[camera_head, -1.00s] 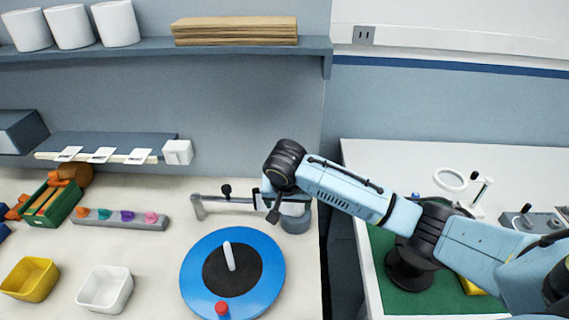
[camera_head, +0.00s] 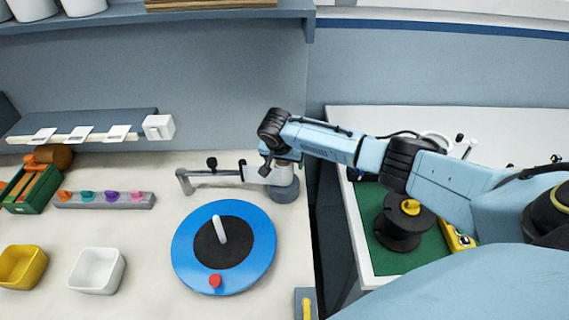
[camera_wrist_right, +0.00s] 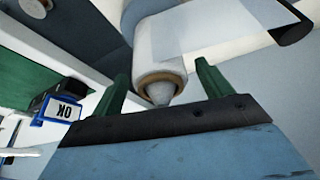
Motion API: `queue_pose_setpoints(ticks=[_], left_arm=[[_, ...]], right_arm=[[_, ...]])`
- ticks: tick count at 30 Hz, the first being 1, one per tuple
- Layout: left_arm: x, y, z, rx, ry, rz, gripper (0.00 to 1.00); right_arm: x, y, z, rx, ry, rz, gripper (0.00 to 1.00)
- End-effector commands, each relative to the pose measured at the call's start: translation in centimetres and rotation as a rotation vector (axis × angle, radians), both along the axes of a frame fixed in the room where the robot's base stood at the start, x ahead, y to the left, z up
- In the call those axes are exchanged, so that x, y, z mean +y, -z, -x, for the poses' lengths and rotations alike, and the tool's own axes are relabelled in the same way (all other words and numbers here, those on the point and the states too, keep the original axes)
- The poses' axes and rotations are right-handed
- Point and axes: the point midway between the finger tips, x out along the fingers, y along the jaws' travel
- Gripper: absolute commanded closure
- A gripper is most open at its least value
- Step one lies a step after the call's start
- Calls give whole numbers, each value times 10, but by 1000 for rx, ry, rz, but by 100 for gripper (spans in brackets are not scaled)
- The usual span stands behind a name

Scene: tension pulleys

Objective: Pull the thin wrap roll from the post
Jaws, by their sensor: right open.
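The thin wrap roll (camera_wrist_right: 160,62) shows in the right wrist view as a white roll with a brown core. It sits on a post (camera_wrist_right: 160,93) whose pale cone tip sticks out of the core. A whitish sheet runs from the roll to the upper right. My right gripper (camera_wrist_right: 164,82) is open, with one green finger on each side of the roll's end; I cannot tell whether they touch it. In the head view my right gripper (camera_head: 267,166) is beside the grey stand (camera_head: 285,188) and largely hides the roll. My left gripper is not in view.
A blue turntable (camera_head: 262,260) with a white peg and red knob is in front of the stand. A grey bracket arm (camera_head: 186,181) is to the left. White (camera_head: 97,270) and yellow (camera_head: 22,267) bins stand further left. A black spool (camera_head: 400,228) sits on the right table's green mat.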

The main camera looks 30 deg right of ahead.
Motion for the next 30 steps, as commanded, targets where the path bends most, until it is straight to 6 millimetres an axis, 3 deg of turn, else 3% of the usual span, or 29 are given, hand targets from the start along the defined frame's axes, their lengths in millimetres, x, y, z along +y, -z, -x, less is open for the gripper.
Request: queue_pose_setpoints(ticks=[6,17,28,30], left_arm=[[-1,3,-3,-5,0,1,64],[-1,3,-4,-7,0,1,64],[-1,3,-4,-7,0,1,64],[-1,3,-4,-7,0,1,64]], right_arm=[[-5,17,-5,0,-1,0,22],[-5,19,-6,-1,-1,0,23],[-6,19,-6,-1,-1,0,72],[-6,18,-6,-1,-1,0,73]])
